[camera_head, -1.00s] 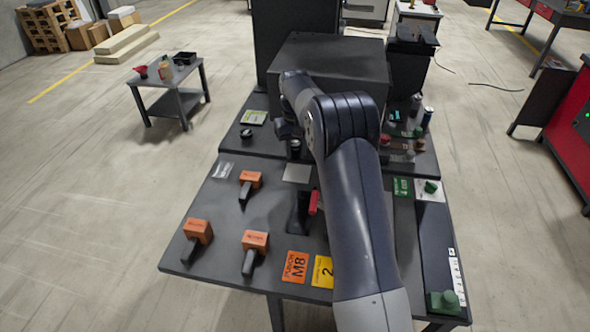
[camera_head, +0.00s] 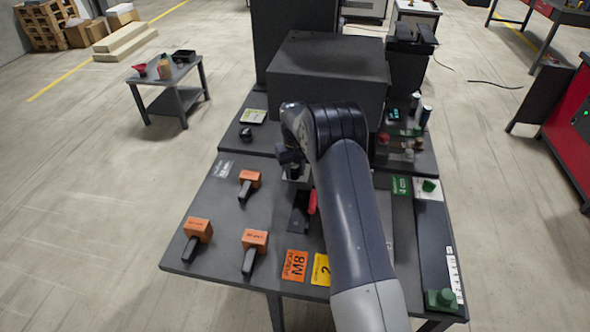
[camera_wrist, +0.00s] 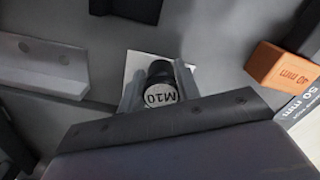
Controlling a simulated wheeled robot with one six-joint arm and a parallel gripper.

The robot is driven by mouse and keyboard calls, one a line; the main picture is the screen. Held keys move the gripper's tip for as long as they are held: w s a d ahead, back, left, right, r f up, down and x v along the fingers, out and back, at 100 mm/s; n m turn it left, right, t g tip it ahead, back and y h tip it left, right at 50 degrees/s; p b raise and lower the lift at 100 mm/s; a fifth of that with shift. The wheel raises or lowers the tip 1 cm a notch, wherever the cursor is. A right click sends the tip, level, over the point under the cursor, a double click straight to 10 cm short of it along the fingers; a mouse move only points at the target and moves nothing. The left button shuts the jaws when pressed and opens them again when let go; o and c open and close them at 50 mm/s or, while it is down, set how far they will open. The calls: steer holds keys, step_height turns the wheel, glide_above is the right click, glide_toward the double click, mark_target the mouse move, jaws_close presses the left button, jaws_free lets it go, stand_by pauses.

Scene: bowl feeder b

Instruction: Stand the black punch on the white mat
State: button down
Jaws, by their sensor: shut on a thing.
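My gripper (camera_wrist: 159,86) is shut on the black punch (camera_wrist: 160,70), a short dark cylinder whose pale round end, marked M10, faces the wrist camera. One finger is on each side of it. The white mat (camera_wrist: 132,64) lies behind the punch in the wrist view and shows around it. In the head view only a pale strip of the mat (camera_head: 299,178) shows below my gripper. The punch looks upright over the mat. I cannot tell whether its foot touches the mat.
Several orange-headed tools with black handles (camera_head: 255,239) lie on the table's left side. A red-and-black tool (camera_head: 311,203) lies just in front of the mat. Orange (camera_head: 294,265) and yellow (camera_head: 321,270) cards are at the front. A big dark box (camera_head: 330,65) stands behind.

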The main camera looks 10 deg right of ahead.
mark_target(295, 165)
steer(key=c, duration=1)
jaws_free()
steer(key=shift+c, duration=0.2)
step_height(295, 165, up, 12)
steer(key=shift+w+r+b, duration=0.15)
steer(key=shift+b, duration=0.3)
